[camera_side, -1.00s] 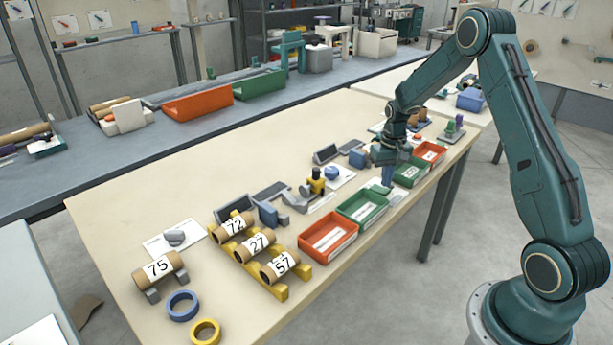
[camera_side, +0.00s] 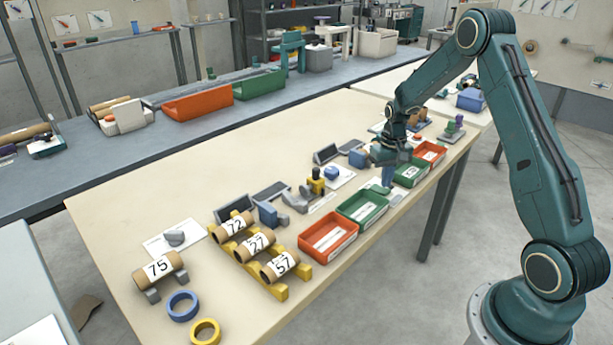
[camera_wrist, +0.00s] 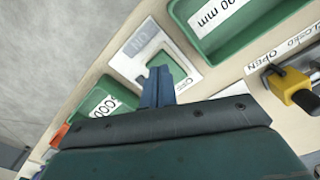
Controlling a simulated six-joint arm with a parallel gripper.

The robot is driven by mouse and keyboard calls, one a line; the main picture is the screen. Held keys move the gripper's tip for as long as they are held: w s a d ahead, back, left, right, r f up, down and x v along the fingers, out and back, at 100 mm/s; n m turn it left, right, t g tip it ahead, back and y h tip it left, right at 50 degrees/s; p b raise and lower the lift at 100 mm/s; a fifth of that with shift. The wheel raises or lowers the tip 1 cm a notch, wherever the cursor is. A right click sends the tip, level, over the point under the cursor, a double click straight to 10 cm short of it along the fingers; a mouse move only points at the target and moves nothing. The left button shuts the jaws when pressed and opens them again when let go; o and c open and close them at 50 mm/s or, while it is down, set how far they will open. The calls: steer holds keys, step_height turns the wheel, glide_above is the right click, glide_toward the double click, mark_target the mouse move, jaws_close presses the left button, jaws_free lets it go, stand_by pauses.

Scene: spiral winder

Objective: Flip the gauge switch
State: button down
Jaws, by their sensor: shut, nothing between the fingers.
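The switch has a green rocker (camera_wrist: 168,66) set in a white plate (camera_wrist: 137,40) in the wrist view. In the side view my gripper (camera_side: 387,186) points down at the switch plate (camera_side: 397,196), between two green trays.
A green tray (camera_side: 362,209) and an orange tray (camera_side: 328,236) stand on the near side, another green tray (camera_side: 411,172) and orange tray (camera_side: 430,153) beyond. A yellow-handled device (camera_wrist: 292,88) with an "OPEN" label stands nearby. Numbered rolls (camera_side: 256,243) lie on a yellow rack.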

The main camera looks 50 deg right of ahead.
mark_target(385, 190)
steer(key=shift+f, duration=0.9)
stand_by(0.8)
steer(key=shift+r, duration=3.55)
